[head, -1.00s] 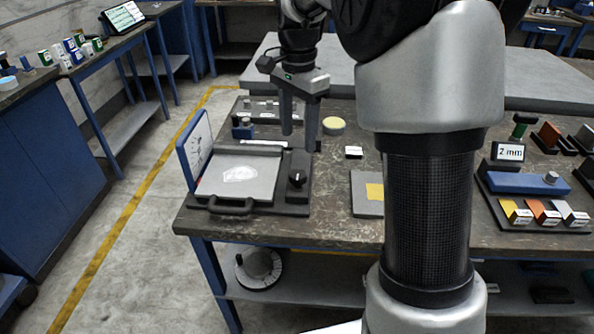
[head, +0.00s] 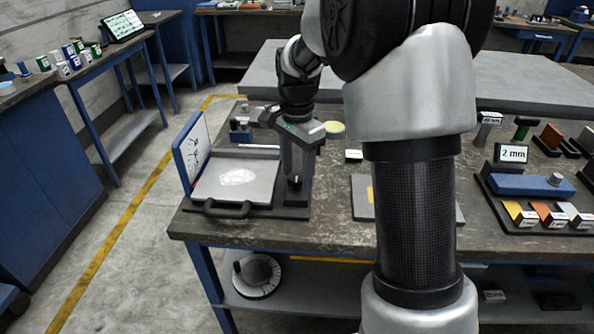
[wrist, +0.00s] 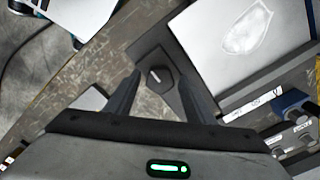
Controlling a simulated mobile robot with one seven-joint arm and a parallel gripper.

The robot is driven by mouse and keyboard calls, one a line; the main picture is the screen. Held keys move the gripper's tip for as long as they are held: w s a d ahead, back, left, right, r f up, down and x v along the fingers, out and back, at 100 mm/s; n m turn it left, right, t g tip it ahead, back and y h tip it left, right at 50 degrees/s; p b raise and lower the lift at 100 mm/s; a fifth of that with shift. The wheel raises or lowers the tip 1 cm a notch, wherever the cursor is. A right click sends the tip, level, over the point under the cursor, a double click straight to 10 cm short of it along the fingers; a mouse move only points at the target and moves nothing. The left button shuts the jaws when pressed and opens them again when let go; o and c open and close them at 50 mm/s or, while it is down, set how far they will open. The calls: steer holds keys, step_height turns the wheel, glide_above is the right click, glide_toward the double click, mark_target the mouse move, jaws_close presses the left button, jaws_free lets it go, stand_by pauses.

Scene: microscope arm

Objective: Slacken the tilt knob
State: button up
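The tilt knob (head: 294,184) is a small black knob with a light pointer line. It sits on the dark base strip right of the pale tilting plate (head: 262,172). In the wrist view the knob (wrist: 158,76) shows between the two fingertips, with a gap on each side. My gripper (head: 295,168) is open and points down at the knob; it also shows in the wrist view (wrist: 158,84). The fingers hide part of the knob in the head view. I cannot tell whether the fingertips are level with it or just above it. The plate carries a whitish patch (wrist: 246,30).
A blue-edged upright board (head: 192,155) stands left of the plate, and a black handle (head: 227,211) is at its front. A grey pad (head: 362,205) lies to the right. A "2 mm" display (head: 512,154) and a blue block (head: 530,185) are farther right.

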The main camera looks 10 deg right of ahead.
steer(key=c, duration=0.9)
steer(key=shift+o, duration=0.2)
steer(key=shift+r+n+p, duration=0.1)
steer(key=shift+n+p, duration=0.3)
steer(key=shift+r+n+p, duration=0.1)
steer(key=shift+n+p, duration=0.6)
steer(key=shift+n, duration=0.3)
steer(key=n+p, duration=0.2)
steer(key=n, duration=0.2)
steer(key=shift+n+p, duration=0.3)
steer(key=n+p, duration=0.2)
steer(key=n, duration=0.2)
steer(key=shift+n+p, duration=0.75)
steer(key=shift+n, duration=1.35)
